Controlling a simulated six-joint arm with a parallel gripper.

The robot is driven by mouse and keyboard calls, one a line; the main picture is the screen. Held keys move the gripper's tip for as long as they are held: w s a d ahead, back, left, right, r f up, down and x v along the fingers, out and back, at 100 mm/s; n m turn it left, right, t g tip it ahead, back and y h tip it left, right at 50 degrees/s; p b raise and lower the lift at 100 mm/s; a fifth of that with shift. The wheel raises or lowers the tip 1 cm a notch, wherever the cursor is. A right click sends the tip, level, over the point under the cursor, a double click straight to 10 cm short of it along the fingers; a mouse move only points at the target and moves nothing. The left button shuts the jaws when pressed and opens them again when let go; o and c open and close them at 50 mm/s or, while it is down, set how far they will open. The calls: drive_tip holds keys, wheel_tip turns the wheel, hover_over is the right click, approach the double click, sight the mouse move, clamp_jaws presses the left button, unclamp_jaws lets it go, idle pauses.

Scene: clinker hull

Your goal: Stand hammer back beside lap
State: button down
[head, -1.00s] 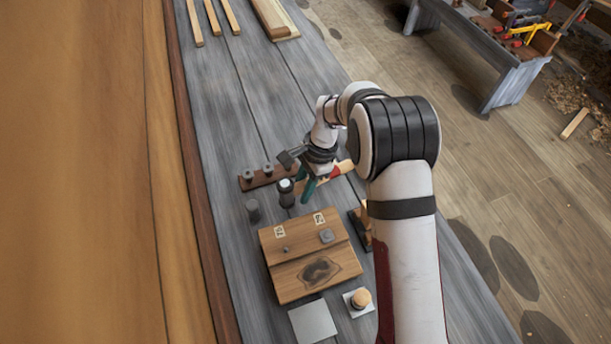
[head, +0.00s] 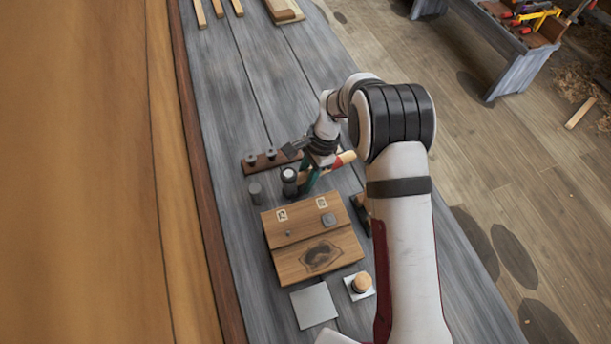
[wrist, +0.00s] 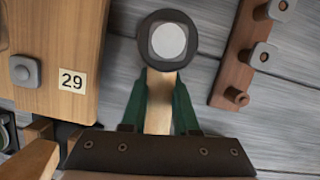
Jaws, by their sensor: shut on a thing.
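My gripper (head: 309,182) has green fingers that are shut on the wooden handle of the hammer (head: 289,175). In the wrist view the handle runs between the fingers (wrist: 160,100), and the round dark hammer head (wrist: 168,41) with its pale face is just beyond the fingertips. The head is upright, face up, and the handle lies sideways. The hammer is behind the wooden lap block (head: 318,255), which carries two number labels; one reads 29 in the wrist view. I cannot tell whether the hammer head touches the bench.
A dark peg strip (head: 263,162) and a grey cylinder (head: 256,193) are close by on the bench. A metal plate (head: 314,305) and a round wooden knob (head: 362,283) are in front of the block. The hull planking (head: 80,180) walls off the left.

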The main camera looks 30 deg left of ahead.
drive_tip(key=c, duration=0.6)
unclamp_jaws()
drive_tip(key=shift+f, duration=0.1)
wheel_tip(320, 180, up, 8)
